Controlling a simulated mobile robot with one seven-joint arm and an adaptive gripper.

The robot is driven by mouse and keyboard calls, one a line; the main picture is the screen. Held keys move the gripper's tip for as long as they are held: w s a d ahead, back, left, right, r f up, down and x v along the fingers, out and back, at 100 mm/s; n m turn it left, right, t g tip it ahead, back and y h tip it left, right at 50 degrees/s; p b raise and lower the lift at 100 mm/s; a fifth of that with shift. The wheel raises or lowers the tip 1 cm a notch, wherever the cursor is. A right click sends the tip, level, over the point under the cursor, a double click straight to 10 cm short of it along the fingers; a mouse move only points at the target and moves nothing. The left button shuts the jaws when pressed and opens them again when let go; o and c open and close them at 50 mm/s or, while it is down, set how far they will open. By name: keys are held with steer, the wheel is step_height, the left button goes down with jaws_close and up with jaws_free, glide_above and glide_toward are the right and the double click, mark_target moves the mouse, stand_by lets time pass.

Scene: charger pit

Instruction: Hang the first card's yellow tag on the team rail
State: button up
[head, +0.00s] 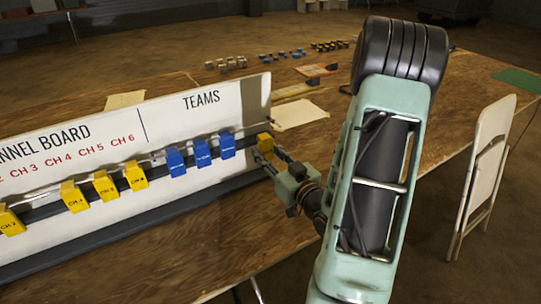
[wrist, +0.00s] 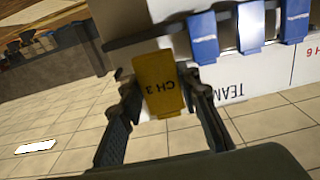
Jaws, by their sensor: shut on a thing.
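The yellow CH 3 tag (wrist: 160,84) sits between the two fingers of my gripper (wrist: 158,100), which is shut on it. In the head view the tag (head: 265,141) is at the right end of the team rail (head: 243,130), right of three blue tags (head: 202,153). My gripper (head: 266,161) reaches in there from the right. I cannot tell whether the tag touches the rail. The wrist view shows the board upside down, with blue tags (wrist: 249,27) beyond the held tag.
The white board (head: 120,130) stands on the wooden table (head: 200,240). Several yellow tags (head: 105,185) hang on its left rail part. Papers (head: 300,113) and small blocks (head: 226,63) lie behind it. A folding chair (head: 488,160) stands at the right.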

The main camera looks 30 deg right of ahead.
steer(key=shift+w+a+f+p, duration=0.1)
steer(key=shift+w+f+p, duration=0.1)
steer(key=shift+w, duration=1.3)
steer(key=shift+w+d+f+p, duration=0.1)
steer(key=shift+w+f, duration=0.15)
steer(key=shift+w, duration=1.3)
steer(key=shift+w+a+f+p, duration=0.1)
steer(key=shift+w+f, duration=0.1)
steer(key=shift+w, duration=1.3)
steer(key=o, duration=1.2)
steer(key=shift+c, duration=0.2)
steer(key=shift+s, duration=0.15)
